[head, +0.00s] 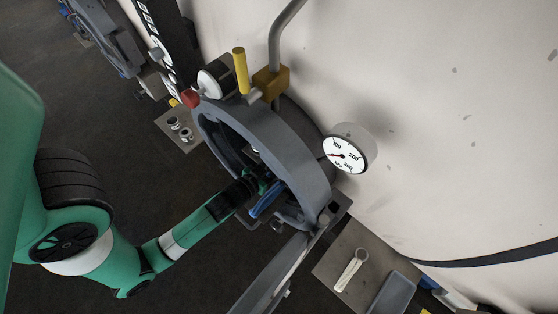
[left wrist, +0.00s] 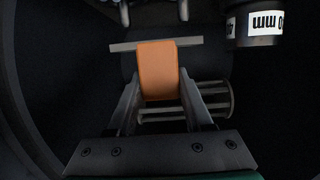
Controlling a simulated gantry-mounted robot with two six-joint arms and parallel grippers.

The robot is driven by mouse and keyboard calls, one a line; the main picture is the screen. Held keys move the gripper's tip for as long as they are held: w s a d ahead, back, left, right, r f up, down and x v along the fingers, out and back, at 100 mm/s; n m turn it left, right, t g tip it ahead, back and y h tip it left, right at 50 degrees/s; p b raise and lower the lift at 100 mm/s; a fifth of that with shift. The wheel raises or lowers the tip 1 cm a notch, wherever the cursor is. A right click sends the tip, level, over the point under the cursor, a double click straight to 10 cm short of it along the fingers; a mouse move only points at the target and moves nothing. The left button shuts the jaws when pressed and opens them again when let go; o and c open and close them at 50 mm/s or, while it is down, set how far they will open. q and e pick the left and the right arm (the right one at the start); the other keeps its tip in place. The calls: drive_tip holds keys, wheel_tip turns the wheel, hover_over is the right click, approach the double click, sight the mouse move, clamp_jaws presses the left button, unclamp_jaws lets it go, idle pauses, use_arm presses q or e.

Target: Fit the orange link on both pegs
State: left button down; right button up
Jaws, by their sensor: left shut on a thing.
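The orange link (left wrist: 158,72) is a rounded orange block in the left wrist view, gripped between the two grey fingers of my left gripper (left wrist: 159,88). A thin grey bar (left wrist: 122,47) crosses behind the link's upper end. Two short metal pegs (left wrist: 125,14) (left wrist: 183,11) show at the top edge, apart from the link, and are partly cut off. In the head view my left arm reaches into the round grey opening (head: 305,170). There the link and pegs are hidden, and the fingertips cannot be made out. My right gripper is not in view.
A dark cylinder with a white "mm" label (left wrist: 265,22) stands close at the upper right. A barred metal part (left wrist: 215,98) lies behind the fingers. The opening's dark wall surrounds the hand closely. A pressure gauge (head: 345,155) and a yellow handle (head: 240,70) are outside the opening.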

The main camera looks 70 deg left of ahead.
sight(277, 169)
use_arm(q)
drive_tip(key=shift+f+b, duration=1.65)
drive_tip(key=shift+f, duration=0.05)
drive_tip(key=shift+r+p, duration=1.3)
drive_tip(key=shift+r, duration=0.1)
drive_tip(key=shift+f+b, duration=1.4)
drive_tip(key=shift+f, duration=0.05)
idle(0.5)
drive_tip(key=shift+c, duration=1.1)
unclamp_jaws()
drive_tip(key=b+v, duration=0.1)
drive_tip(key=v, duration=0.2)
drive_tip(key=b+v, duration=0.2)
drive_tip(key=v, duration=0.2)
drive_tip(key=b+v, duration=0.2)
drive_tip(key=v, duration=0.1)
drive_tip(key=shift+s+d+f, duration=0.2)
drive_tip(key=shift+d+f, duration=0.1)
drive_tip(key=shift+d, duration=0.05)
drive_tip(key=shift+s+d+r, duration=0.1)
drive_tip(key=shift+s+r, duration=0.35)
drive_tip(key=shift+r, duration=0.05)
